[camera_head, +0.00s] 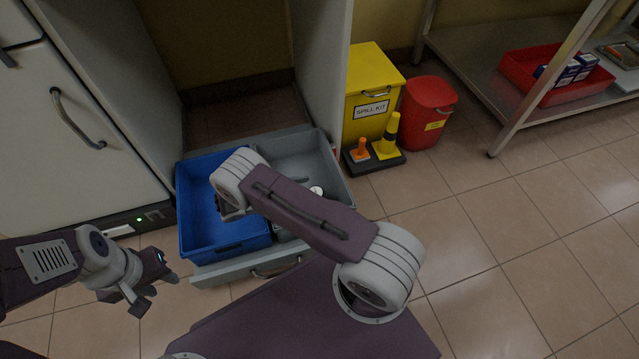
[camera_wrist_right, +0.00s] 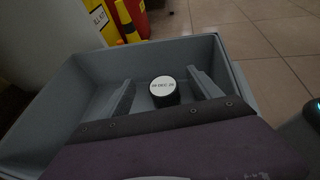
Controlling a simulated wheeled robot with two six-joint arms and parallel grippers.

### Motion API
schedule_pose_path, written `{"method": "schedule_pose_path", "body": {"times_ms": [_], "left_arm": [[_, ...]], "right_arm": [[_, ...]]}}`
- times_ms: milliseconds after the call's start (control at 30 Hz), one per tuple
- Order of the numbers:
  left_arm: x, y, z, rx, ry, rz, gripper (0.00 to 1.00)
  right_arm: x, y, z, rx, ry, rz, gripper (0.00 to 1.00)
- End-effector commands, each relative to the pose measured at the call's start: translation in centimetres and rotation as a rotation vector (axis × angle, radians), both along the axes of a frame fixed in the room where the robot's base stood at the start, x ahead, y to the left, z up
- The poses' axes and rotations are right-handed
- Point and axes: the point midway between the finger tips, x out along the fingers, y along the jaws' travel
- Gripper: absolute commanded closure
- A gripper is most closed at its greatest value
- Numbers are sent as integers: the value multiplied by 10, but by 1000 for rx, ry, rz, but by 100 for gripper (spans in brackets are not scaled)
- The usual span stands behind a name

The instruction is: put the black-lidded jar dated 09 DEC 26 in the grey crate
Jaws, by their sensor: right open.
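A jar (camera_wrist_right: 163,98) with a black lid and a white round label on top stands inside the grey crate (camera_wrist_right: 235,75). The label's print is too small to read surely. In the right wrist view my right gripper (camera_wrist_right: 160,80) is open, with one finger on each side of the jar and gaps between. In the head view the jar's pale top (camera_head: 317,191) shows beside my right arm, in the grey crate (camera_head: 338,182); that arm hides most of the right gripper. My left gripper (camera_head: 155,293) is empty, left of the blue crate, its opening unclear.
A blue crate (camera_head: 186,210) sits left of the grey crate in a pulled-out drawer (camera_head: 225,272). Beyond stand a yellow spill kit bin (camera_head: 365,85), a red bin (camera_head: 428,115) and small cones (camera_head: 388,140). Tiled floor on the right is clear.

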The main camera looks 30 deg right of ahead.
Motion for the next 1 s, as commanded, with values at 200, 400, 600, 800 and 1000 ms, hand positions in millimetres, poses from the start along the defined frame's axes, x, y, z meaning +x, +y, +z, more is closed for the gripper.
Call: {"method": "schedule_pose_path", "body": {"times_ms": [200, 400, 600, 800, 1000], "left_arm": [[0, 0, 22, 0, 0, 0, 64], [0, 0, 27, 0, 0, 0, 64], [0, 0, 27, 0, 0, 0, 64], [0, 0, 27, 0, 0, 0, 64], [0, 0, 27, 0, 0, 0, 64]], "right_arm": [[1, 37, 18, 1, -1, 2, 27], [2, 55, 23, 0, 0, 0, 27], [2, 57, 25, 8, -2, -8, 27], [-14, 52, 60, 239, -107, -234, 27], [-61, 58, 122, 610, -400, -681, 27]]}}
